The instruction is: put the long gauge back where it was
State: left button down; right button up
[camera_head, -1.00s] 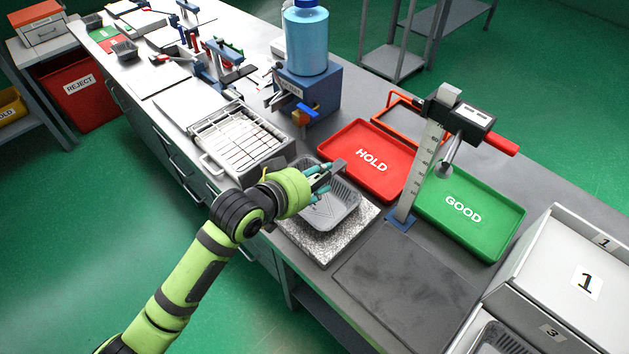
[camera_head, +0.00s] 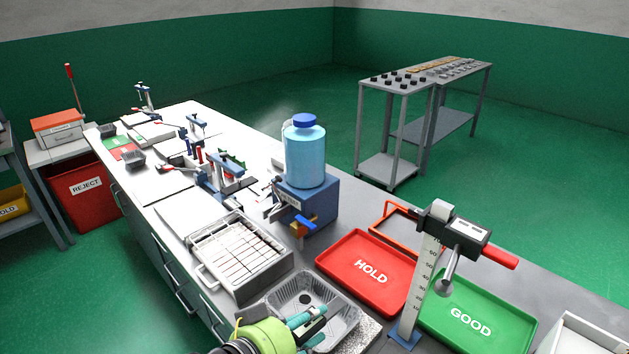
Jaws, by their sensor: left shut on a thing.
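My left gripper (camera_head: 307,325), with teal fingers, is at the bottom of the head view, over the near part of a grey foil tray (camera_head: 350,318). It is shut on a small dark grey bar (camera_head: 315,328), mostly hidden by the fingers; I cannot tell whether this is the long gauge. A dark round spot or disc (camera_head: 305,298) shows in the tray. A tall gauge with a white scale (camera_head: 428,275) and red handle stands upright on a blue foot, right of the tray. My right gripper is not in view.
A red HOLD tray (camera_head: 350,283) and a green GOOD tray (camera_head: 490,335) lie right of the foil tray. A rack of white strips (camera_head: 238,252) is at its left. A blue block with a bottle (camera_head: 305,155) stands behind. Farther left are several tools and a REJECT bin (camera_head: 85,195).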

pick_arm(q)
jog(key=s+a+r+m+g+h, duration=0.1)
jog(key=a, duration=0.7)
jog(key=s+a+r+m+g+h, duration=0.1)
jog(key=s+a+r, duration=0.1)
jog(key=a, duration=0.7)
jog(key=shift+a+m, duration=0.15)
jog(key=shift+m, duration=0.25)
